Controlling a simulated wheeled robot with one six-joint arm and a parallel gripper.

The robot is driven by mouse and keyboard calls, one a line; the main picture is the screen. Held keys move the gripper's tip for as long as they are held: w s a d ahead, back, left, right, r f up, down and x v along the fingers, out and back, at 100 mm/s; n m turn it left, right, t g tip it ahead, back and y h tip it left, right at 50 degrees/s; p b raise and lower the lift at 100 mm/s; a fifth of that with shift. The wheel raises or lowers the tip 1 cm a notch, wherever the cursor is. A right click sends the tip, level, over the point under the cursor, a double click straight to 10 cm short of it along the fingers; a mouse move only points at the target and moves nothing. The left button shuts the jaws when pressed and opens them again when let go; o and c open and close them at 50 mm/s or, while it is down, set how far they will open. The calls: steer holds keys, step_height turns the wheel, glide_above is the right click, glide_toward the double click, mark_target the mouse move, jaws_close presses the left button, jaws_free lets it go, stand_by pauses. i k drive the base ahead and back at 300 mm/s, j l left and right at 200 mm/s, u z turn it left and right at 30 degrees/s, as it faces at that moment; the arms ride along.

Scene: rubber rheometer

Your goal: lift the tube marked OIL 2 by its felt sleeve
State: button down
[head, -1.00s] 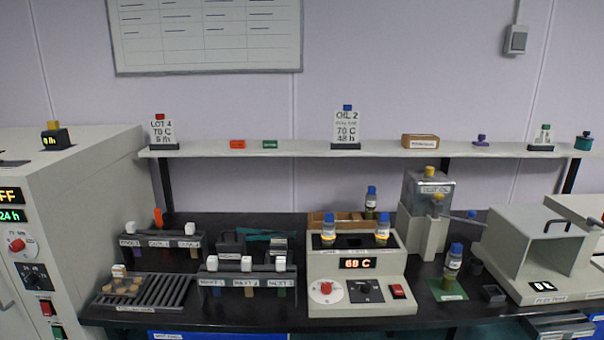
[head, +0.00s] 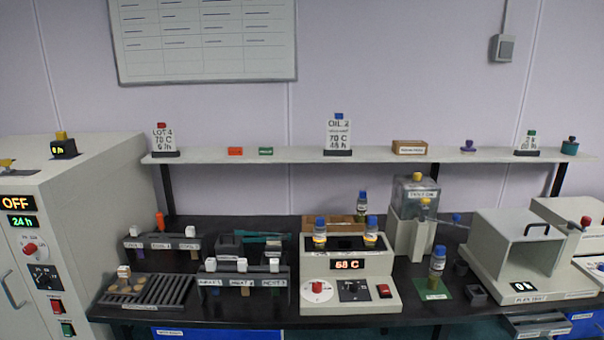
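Several blue-capped tubes with pale labels show in the head view. One tube (head: 319,236) stands at the left of the heating block (head: 345,267) top, and another (head: 371,234) at its right. A third tube (head: 361,207) stands behind at the wooden rack (head: 312,222). A further tube (head: 437,266) stands on a green mat (head: 432,294) to the right of the block. The tube labels are too small to read, so I cannot tell which is OIL 2, and no felt sleeve can be made out. My gripper is not in view.
An OIL 2 card (head: 338,134) stands on the shelf (head: 290,157). A grey tank unit (head: 413,234) stands behind the green mat, with an open grey box (head: 513,255) to the right. Sample racks (head: 240,281) and a slatted tray (head: 168,291) lie left of the block.

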mark_target(320, 237)
steer(key=i+j+u, duration=0.1)
steer(key=i+u, duration=0.2)
steer(key=i, duration=0.35)
steer(key=i+u, duration=0.25)
steer(key=i, duration=0.35)
